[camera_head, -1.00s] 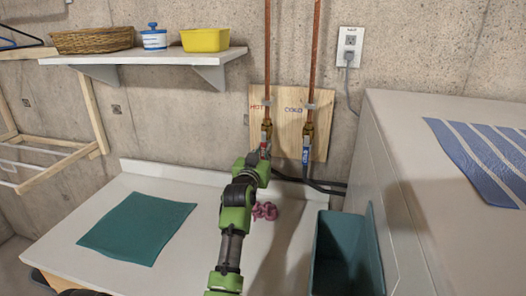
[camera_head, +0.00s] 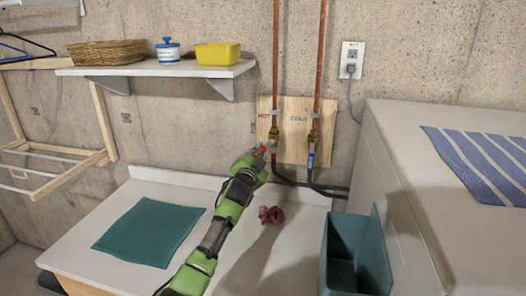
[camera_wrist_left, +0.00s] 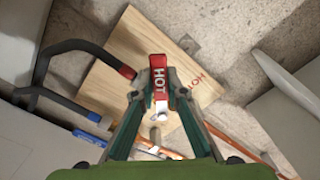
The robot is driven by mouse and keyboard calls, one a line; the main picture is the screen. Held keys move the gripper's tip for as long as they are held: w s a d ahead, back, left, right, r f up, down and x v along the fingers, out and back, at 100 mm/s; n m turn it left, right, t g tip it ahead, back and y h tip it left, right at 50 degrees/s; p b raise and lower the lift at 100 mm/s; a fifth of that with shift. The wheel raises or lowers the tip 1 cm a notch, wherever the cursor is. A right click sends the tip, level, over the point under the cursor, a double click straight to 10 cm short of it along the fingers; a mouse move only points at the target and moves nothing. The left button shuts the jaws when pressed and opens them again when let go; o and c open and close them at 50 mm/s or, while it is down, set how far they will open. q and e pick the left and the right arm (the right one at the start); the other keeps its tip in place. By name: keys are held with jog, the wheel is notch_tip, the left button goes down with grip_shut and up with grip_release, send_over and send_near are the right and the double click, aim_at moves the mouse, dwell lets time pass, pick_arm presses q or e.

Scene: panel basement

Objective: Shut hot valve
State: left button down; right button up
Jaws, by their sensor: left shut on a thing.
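The hot valve (camera_head: 274,136) sits on a copper pipe in front of a wooden board, under the word HOT. Its red handle, lettered HOT (camera_wrist_left: 158,82), is between the fingers of my left gripper (camera_head: 262,150) in the left wrist view. The gripper (camera_wrist_left: 158,100) is shut on this handle. The handle points off at an angle to the left of its pipe. The cold valve (camera_head: 313,137) with its blue handle is just to the right and is not touched. My right gripper is not in view.
Below is a white counter (camera_head: 120,215) with a teal cloth (camera_head: 150,232) and a crumpled pink cloth (camera_head: 271,214). A teal bin (camera_head: 340,262) and a white appliance (camera_head: 400,140) stand at the right. A shelf (camera_head: 150,70) hangs at the upper left.

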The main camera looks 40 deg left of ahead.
pick_arm(q)
jog(key=m, duration=0.1)
jog(key=r+m+p, duration=0.1)
jog(key=a+m+p, duration=0.1)
jog(key=shift+s+r+m, duration=0.25)
jog(key=shift+r+m, duration=0.1)
jog(key=shift+m, duration=0.05)
jog(key=shift+s+a+r+m+p, duration=0.1)
jog(key=shift+r+m+p, duration=0.2)
jog(key=shift+m, duration=0.3)
jog(key=shift+a+r+m+p, duration=0.1)
jog(key=shift+r+m+p, duration=0.1)
jog(key=shift+m+p, duration=0.3)
jog(key=shift+r+m+p, duration=0.25)
jog(key=shift+m, duration=0.45)
jog(key=shift+r+m+p, duration=0.25)
jog(key=shift+m, duration=0.45)
jog(key=c, duration=2)
grip_release()
jog(key=shift+s+d, duration=0.1)
jog(key=v, duration=1.1)
jog(key=shift+s+d, duration=0.1)
jog(key=shift+s, duration=0.25)
